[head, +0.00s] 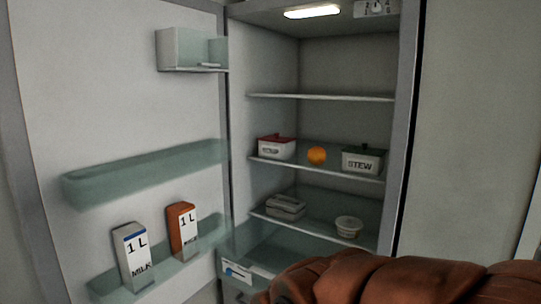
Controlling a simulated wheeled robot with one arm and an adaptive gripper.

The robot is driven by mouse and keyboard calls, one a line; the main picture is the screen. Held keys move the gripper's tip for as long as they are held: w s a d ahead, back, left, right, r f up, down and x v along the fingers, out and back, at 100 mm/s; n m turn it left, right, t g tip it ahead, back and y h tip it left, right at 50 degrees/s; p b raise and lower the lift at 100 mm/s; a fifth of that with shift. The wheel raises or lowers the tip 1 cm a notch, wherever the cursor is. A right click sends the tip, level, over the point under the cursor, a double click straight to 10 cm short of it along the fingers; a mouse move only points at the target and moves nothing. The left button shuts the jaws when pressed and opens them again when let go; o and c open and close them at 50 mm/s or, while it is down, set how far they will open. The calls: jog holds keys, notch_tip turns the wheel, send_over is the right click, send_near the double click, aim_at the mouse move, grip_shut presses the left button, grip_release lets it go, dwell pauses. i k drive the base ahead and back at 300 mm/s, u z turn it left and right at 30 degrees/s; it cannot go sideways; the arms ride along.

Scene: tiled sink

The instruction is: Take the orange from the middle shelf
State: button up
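The orange (317,156) sits on the middle shelf (310,166) of the open fridge in the head view. The orange is in plain view, with a small gap on either side. My gripper is not in view. A brown, bulky shape at the bottom right covers part of the fridge's lower area.
The fridge door (120,90) stands open at left, holding two milk cartons, one white (133,255) and one orange-brown (183,230). The upper shelf (320,97) is empty. The lower shelf holds a grey container (286,208) and a small white tub (349,226). A drawer (238,272) lies below.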

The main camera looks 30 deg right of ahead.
aim_at(317, 157)
jog(key=z, duration=0.1)
jog(key=i, duration=1.1)
jog(key=z, duration=0.65)
